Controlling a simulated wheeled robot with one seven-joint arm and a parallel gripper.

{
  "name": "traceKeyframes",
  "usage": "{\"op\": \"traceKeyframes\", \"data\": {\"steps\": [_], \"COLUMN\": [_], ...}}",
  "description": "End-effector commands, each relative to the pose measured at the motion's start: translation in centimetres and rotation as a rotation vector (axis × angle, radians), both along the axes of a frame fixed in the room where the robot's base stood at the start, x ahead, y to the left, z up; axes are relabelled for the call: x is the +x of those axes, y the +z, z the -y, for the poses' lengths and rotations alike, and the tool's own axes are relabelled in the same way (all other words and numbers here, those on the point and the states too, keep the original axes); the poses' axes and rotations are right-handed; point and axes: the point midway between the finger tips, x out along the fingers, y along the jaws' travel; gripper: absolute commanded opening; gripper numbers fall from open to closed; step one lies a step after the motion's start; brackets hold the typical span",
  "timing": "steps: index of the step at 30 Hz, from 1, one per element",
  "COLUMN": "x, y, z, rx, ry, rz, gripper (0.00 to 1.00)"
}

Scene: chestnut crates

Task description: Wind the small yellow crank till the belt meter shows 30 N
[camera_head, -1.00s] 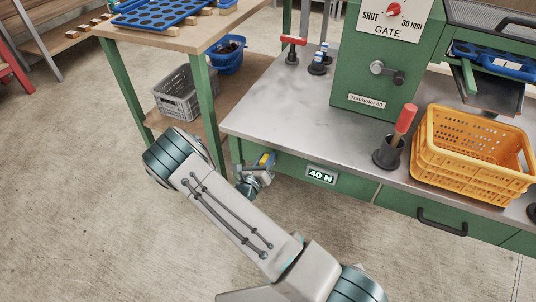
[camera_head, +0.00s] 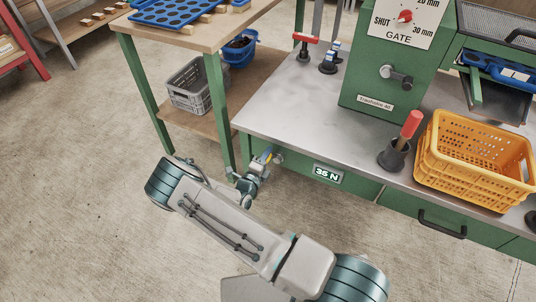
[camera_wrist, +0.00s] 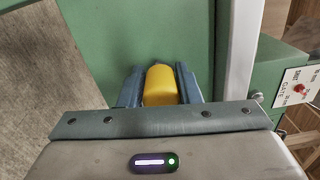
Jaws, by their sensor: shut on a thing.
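The belt meter (camera_head: 328,174) on the green front of the bench reads 35 N. The small yellow crank (camera_head: 266,154) sits on the same green front, left of the meter, and my gripper mostly covers it in the head view. In the wrist view the crank's yellow handle (camera_wrist: 160,85) stands between the two fingers. My gripper (camera_head: 258,165) is shut on that handle. It also shows in the wrist view (camera_wrist: 160,88), with a finger on each side of the yellow handle. The crank's arm and hub are largely hidden.
A drawer handle (camera_head: 442,222) sticks out at right. A wooden table (camera_head: 205,38) stands at left. The floor (camera_head: 80,190) at left is clear.

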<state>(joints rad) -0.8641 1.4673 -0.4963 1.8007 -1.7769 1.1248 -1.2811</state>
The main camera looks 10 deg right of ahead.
Motion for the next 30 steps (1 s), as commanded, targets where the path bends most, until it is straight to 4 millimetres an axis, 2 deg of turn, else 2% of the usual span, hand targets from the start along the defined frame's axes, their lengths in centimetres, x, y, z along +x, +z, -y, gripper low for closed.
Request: {"op": "traceKeyframes", "data": {"steps": [18,30], "x": [0.3,0.3], "y": [-2.1,-3.0], "z": [-0.3,-0.3], "rx": [-0.469,-0.666], "ry": [-0.004,-0.002], "rz": [-0.336,-0.477], "gripper": [0.08,0.08]}}
